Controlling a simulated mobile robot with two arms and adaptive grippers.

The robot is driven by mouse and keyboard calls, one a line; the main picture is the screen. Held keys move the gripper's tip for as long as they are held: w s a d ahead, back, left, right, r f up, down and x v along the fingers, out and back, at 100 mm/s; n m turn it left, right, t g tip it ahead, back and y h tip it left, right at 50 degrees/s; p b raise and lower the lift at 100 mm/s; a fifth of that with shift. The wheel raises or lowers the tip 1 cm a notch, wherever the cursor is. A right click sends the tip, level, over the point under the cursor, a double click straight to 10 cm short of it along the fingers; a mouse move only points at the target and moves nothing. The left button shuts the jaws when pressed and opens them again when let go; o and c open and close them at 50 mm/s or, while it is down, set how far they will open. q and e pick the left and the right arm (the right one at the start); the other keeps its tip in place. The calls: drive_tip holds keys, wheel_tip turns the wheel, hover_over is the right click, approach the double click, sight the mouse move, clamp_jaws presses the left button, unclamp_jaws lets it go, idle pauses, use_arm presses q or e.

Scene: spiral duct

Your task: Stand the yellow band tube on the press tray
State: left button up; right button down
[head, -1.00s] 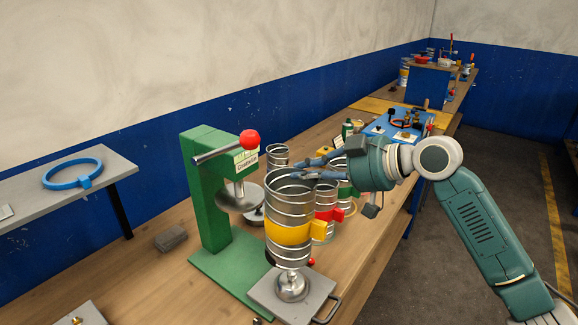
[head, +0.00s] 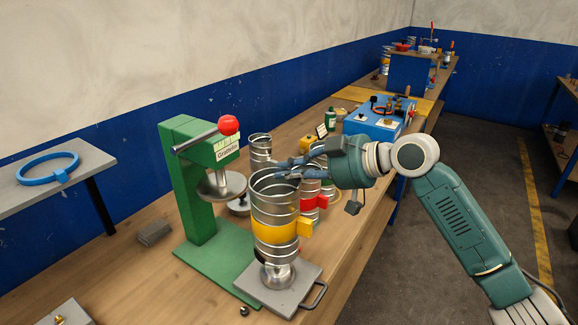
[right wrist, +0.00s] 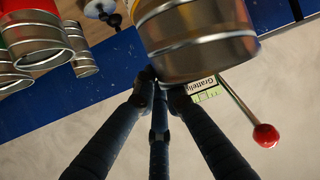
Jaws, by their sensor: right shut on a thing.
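The yellow band tube (head: 274,231) is a ribbed metal cylinder with a yellow band and side tab. It is upright over the round metal boss (head: 279,275) of the grey press tray (head: 256,291). The tube hides the boss's top, and I cannot tell if they touch. My right gripper (head: 287,170) reaches in from the right and is shut on the tube's upper rim. In the right wrist view the tube (right wrist: 200,48) fills the top middle, just beyond the fingers (right wrist: 155,80). My left gripper is not in view.
The green press (head: 190,190) with its red-knobbed lever (head: 228,126) stands just left of the tube. A red band tube (head: 311,203) and other tubes stand close behind. A blue box (head: 372,124) is farther back. A grey shelf with a blue ring (head: 48,168) is at left.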

drive_tip(key=shift+f+b, duration=0.45)
drive_tip(key=shift+f, duration=0.65)
drive_tip(key=shift+p, duration=0.6)
idle(0.8)
drive_tip(key=shift+f+b, duration=2.25)
drive_tip(key=shift+f, duration=1.6)
drive_tip(key=c, duration=1.7)
unclamp_jaws()
drive_tip(key=shift+c, duration=0.2)
drive_tip(key=shift+s, duration=0.1)
drive_tip(key=v, duration=1.2)
